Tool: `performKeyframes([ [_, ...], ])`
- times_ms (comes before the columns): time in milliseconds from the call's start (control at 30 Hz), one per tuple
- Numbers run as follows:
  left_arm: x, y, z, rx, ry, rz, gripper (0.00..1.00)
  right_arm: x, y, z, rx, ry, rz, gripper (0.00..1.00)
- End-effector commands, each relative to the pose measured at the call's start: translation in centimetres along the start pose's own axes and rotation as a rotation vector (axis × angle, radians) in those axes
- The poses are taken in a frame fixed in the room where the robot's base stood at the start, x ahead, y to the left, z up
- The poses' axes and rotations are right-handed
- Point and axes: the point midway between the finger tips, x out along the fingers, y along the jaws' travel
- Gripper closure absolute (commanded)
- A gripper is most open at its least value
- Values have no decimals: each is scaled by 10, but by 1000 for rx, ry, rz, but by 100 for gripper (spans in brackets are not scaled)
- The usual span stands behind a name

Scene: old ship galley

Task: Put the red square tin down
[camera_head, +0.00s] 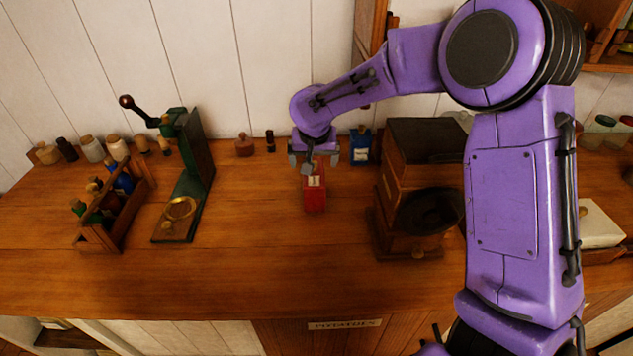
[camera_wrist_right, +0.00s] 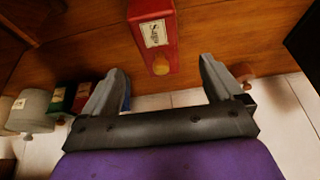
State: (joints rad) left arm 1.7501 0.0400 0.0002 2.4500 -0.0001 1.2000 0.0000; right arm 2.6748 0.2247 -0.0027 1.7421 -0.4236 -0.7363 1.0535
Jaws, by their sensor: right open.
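The red square tin (camera_head: 314,197) stands on the wooden counter, with a pale label on it. My right gripper (camera_head: 314,163) is open at the tin's upper, far end. In the wrist view its fingers (camera_wrist_right: 161,66) are spread to either side of the knob, with gaps on both sides and nothing gripped. My left gripper is not in view.
A blue tin (camera_head: 361,147) and a wooden box-like grinder (camera_head: 404,185) stand right of the red tin. A green press-like tool (camera_head: 188,175) and a wooden bottle carrier (camera_head: 129,219) stand left. A red-brown jar (camera_head: 244,146) is at the wall. The counter's front is clear.

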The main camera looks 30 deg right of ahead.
Motion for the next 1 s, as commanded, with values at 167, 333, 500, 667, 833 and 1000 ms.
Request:
performKeyframes([
  [167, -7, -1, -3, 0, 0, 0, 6, 32, 4, -1, -1, -5, 11, 6],
  [333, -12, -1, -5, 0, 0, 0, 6, 52, 4, -1, 0, -4, 9, 6],
  [500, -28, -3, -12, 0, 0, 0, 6, 81, 7, -1, 0, -7, 8, 6],
  [667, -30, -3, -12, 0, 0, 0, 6, 100, 6, 0, -2, -3, 6, 6],
  [833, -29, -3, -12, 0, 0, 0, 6, 102, 6, 0, -2, -2, 5, 6],
  [1000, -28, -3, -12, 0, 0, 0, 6, 102, 6, 0, -2, -2, 6, 52],
])
